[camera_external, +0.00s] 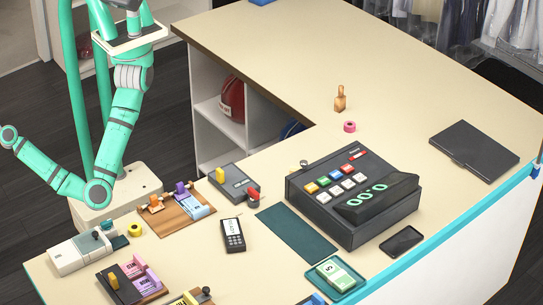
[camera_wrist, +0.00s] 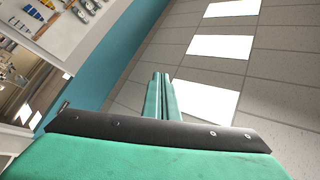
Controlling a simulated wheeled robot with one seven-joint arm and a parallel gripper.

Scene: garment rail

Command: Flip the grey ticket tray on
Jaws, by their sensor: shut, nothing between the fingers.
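My gripper (camera_wrist: 161,76) shows in the wrist view with its two green fingers together and nothing between them. In the external view my arm folds away at the left and its gripper end is out of frame. A grey box (camera_external: 237,185) with a yellow block and a red knob lies farther back. The lever's setting is hard to tell.
A card terminal (camera_external: 232,235) and a cash register (camera_external: 345,222) stand to the right. The counter's back (camera_external: 270,50) is mostly clear.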

